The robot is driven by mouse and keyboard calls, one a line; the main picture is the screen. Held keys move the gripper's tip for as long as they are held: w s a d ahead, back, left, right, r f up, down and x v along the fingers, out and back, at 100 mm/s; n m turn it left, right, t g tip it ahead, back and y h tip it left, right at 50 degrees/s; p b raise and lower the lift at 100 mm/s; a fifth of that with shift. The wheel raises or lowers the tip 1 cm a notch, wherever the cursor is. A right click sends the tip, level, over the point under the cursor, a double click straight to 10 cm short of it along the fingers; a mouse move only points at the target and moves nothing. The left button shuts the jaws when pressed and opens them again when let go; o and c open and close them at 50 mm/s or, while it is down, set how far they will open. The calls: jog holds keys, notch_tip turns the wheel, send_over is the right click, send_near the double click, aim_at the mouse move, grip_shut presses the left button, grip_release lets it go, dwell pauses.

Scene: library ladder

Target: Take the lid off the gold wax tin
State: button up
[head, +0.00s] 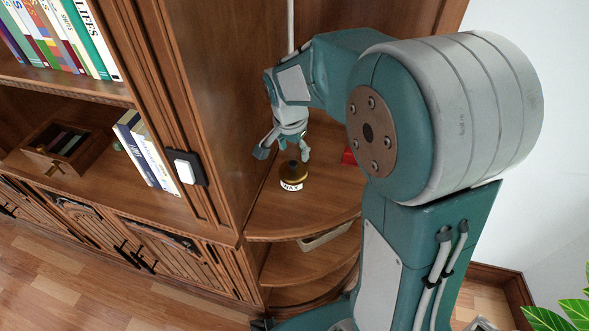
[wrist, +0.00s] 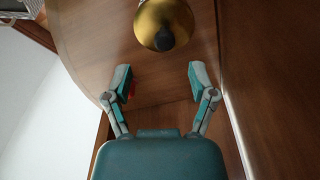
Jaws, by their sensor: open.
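The gold wax tin (head: 293,176) stands upright on the curved corner shelf, with a white label reading WAX on its front. Its gold lid (head: 293,167) is on top and carries a dark knob. In the wrist view the round gold lid (wrist: 160,22) with its dark knob (wrist: 164,40) shows at the top edge, partly cut off. My gripper (head: 283,152) is just above and behind the tin in the head view. In the wrist view my gripper (wrist: 160,74) is open and empty, its fingers apart, with the tin beyond the fingertips.
A wooden upright with a white switch (head: 185,171) stands left of the curved shelf (head: 310,213). A red object (head: 348,156) is partly hidden behind my arm. Books (head: 145,150) and a wooden box (head: 62,147) occupy the left shelf. A lower shelf holds a light-coloured container (head: 325,237).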

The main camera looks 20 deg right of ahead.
aim_at(293, 163)
jog(key=f, duration=0.5)
jog(key=shift+w+a+f, duration=0.1)
jog(key=shift+w+a, duration=0.15)
jog(key=shift+w, duration=0.1)
jog(key=shift+d+f, duration=0.2)
jog(key=shift+f, duration=0.15)
jog(key=shift+d, duration=0.1)
jog(key=shift+c, duration=0.3)
grip_shut()
